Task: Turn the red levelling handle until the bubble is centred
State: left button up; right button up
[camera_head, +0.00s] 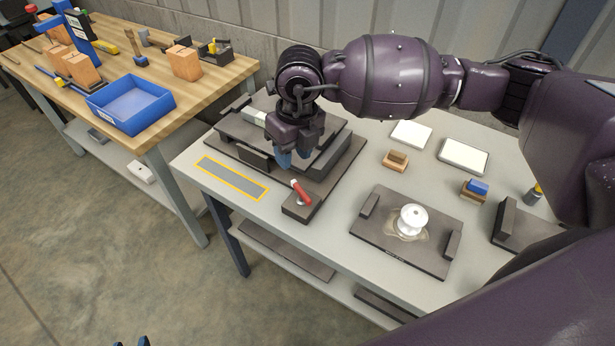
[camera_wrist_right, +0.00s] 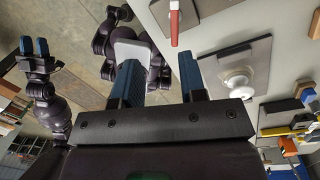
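The red levelling handle (camera_head: 300,192) sits on a dark block at the front corner of the dark stepped plate (camera_head: 345,165). It also shows in the right wrist view (camera_wrist_right: 174,25), beyond and between the fingertips. My right gripper (camera_head: 293,158) points down just behind the handle in the head view, apart from it. Its blue fingers are spread and empty in the right wrist view (camera_wrist_right: 159,82). A small pale block (camera_head: 254,117) lies on the plate, partly behind the gripper; I cannot make out a bubble. My left gripper (camera_head: 131,342) barely enters the bottom edge; its two fingers stand apart, empty.
A white insulator (camera_head: 411,220) stands on a dark tray (camera_head: 375,238) to the right. A yellow-bordered strip (camera_head: 232,178) marks the bench's left front. White pads and small wooden blocks (camera_head: 396,160) lie behind. A wooden table with a blue bin (camera_head: 131,104) stands left.

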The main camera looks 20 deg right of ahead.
aim_at(301, 190)
jog(key=shift+m+h, duration=0.6)
jog(key=f, duration=0.3)
jog(key=d+f, duration=0.1)
jog(key=f, duration=0.6)
jog(key=shift+s+d+f, duration=0.15)
jog(key=shift+s+f, duration=0.15)
jog(key=shift+f, duration=0.1)
grip_shut()
